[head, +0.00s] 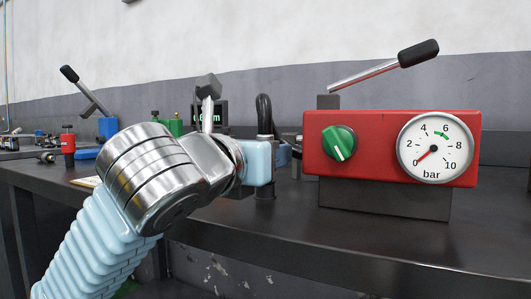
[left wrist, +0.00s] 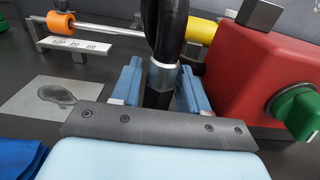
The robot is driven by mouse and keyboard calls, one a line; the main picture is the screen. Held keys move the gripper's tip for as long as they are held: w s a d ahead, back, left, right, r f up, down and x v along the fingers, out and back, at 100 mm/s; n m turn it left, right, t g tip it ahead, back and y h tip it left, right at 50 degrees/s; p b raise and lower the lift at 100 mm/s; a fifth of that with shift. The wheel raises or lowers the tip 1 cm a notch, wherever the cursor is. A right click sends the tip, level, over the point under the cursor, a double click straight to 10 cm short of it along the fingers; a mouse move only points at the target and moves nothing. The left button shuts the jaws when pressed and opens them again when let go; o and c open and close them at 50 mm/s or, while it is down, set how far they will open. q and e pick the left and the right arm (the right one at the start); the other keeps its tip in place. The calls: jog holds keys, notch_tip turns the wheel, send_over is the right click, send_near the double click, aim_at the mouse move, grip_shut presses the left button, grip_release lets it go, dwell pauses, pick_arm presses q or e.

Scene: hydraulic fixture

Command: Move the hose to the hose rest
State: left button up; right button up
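The black hose (head: 264,113) rises in a loop above the bench, left of the red gauge box. In the left wrist view the hose (left wrist: 166,28) comes down into a silver collar and black end fitting (left wrist: 159,88). My left gripper (head: 262,162) is at this fitting. Its two blue fingers (left wrist: 160,85) stand on either side of the fitting, very close to it; whether both touch it is not clear. The fitting's lower end (head: 265,190) shows below the gripper, near the bench top. I cannot make out a hose rest. My right gripper is not in view.
The red box (head: 378,118) with green knob (head: 339,143) and gauge (head: 435,147) reading about 0 stands close on the right. A lever (head: 385,66) rises behind it. A rod with an orange end (left wrist: 61,22) and a scale lie beyond the hose. The front bench (head: 330,235) is clear.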

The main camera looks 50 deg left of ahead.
pick_arm(q)
jog(key=o, duration=0.3)
jog(key=shift+s, duration=0.1)
jog(key=p+v, duration=0.2)
jog(key=v, duration=1.1)
jog(key=shift+s+d, duration=0.2)
jog(key=shift+s, duration=0.1)
